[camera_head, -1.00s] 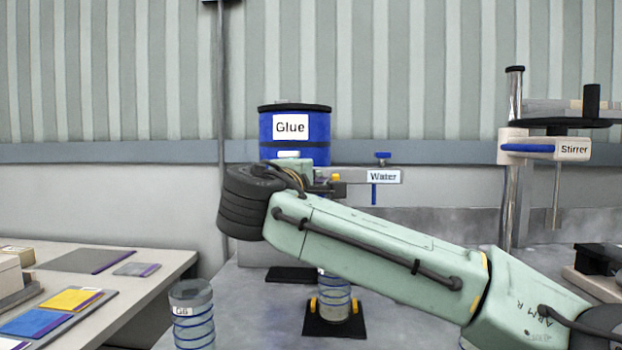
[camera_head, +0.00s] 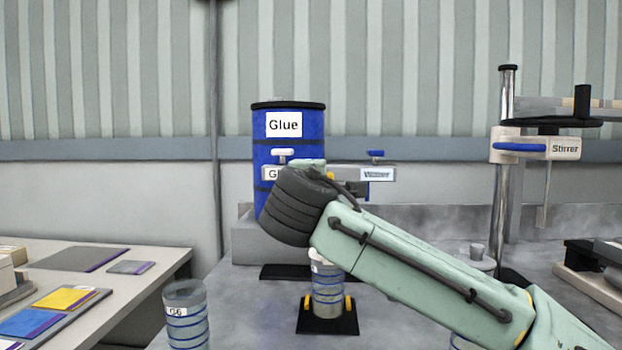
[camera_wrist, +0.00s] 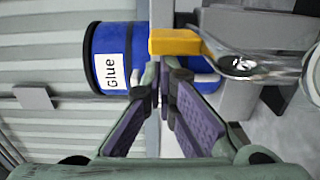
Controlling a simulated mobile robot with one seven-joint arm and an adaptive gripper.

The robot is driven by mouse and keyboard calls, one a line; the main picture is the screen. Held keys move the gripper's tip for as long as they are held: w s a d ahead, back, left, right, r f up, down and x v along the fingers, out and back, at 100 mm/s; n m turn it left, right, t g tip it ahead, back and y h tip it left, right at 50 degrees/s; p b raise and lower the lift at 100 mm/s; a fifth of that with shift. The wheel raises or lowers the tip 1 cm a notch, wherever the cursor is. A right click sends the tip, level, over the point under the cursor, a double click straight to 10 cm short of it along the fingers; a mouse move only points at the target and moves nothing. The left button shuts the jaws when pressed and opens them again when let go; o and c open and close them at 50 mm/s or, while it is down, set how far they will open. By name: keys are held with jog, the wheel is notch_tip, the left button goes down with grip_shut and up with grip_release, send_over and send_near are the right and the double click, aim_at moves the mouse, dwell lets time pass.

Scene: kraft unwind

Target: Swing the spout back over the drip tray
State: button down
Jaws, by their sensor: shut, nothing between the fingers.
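The blue glue drum (camera_head: 290,150) stands on a grey block at the back, with a white-handled tap (camera_head: 283,154) on its front. A bar labelled Water (camera_head: 378,174), with a blue handle, is to its right. My wrist covers the area between them, so the spout is largely hidden in the head view. In the wrist view, a yellow block (camera_wrist: 175,42) and a round metal part (camera_wrist: 240,66) lie just beyond my gripper (camera_wrist: 164,80). My gripper is shut and empty. I cannot tell which part is the spout. A flat black plate (camera_head: 283,271) below may be the drip tray.
A blue-banded cup (camera_head: 327,285) stands on a black base (camera_head: 327,322) with yellow posts below my wrist. Another cup (camera_head: 185,315) is at the front left. The stirrer (camera_head: 535,147) stands at right. A side table (camera_head: 150,262) holds coloured cards.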

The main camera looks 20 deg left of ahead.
jog(key=w+d+n+g+y+p, duration=0.5)
jog(key=d+y+p, duration=0.4)
jog(key=d, duration=0.2)
jog(key=shift+w+r+n+p, duration=0.35)
jog(key=shift+w+n, duration=0.45)
jog(key=shift+w, duration=0.3)
jog(key=shift+d, duration=0.1)
